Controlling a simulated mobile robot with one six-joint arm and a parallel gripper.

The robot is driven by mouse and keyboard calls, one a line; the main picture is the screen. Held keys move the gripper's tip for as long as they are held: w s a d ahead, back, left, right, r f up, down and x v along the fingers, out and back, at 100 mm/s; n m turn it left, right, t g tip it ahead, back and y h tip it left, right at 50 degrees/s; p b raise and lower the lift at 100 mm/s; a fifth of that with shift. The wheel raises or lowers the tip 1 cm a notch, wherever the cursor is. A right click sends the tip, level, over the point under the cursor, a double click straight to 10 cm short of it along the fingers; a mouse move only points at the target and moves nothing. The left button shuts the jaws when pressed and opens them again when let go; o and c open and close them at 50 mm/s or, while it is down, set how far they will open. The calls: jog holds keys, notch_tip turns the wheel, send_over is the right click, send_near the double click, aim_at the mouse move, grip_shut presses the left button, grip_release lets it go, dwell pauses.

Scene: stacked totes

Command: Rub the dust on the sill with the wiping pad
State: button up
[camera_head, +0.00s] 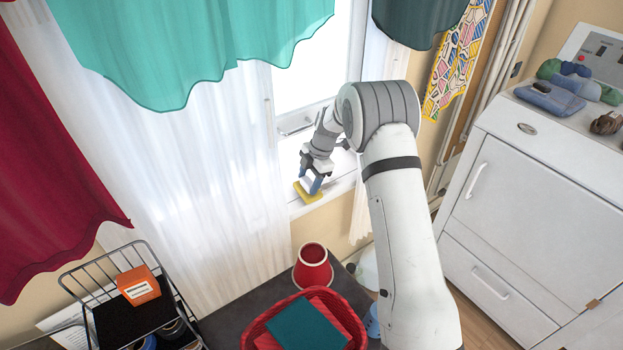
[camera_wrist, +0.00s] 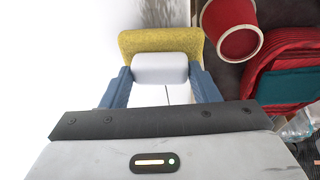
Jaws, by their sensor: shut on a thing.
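The wiping pad (camera_head: 308,196) is a yellow slab with a white block for a grip. In the head view it is at the front edge of the white sill (camera_head: 342,184), below the window. My gripper (camera_head: 312,180) has blue fingers and points down over the pad. In the wrist view my gripper (camera_wrist: 160,76) is shut on the pad's white block, with the yellow part of the pad (camera_wrist: 160,41) beyond the fingertips. I cannot tell whether the pad touches the sill.
A sheer white curtain (camera_head: 220,150) hangs left of the pad. Below the sill, a dark table holds a red cup (camera_head: 312,267) and a red basket (camera_head: 252,330) with folded cloths. A wire rack (camera_head: 100,265) stands left; a white cabinet (camera_head: 515,200) stands right.

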jog(key=shift+f+b, duration=0.5)
jog(key=shift+f, duration=0.1)
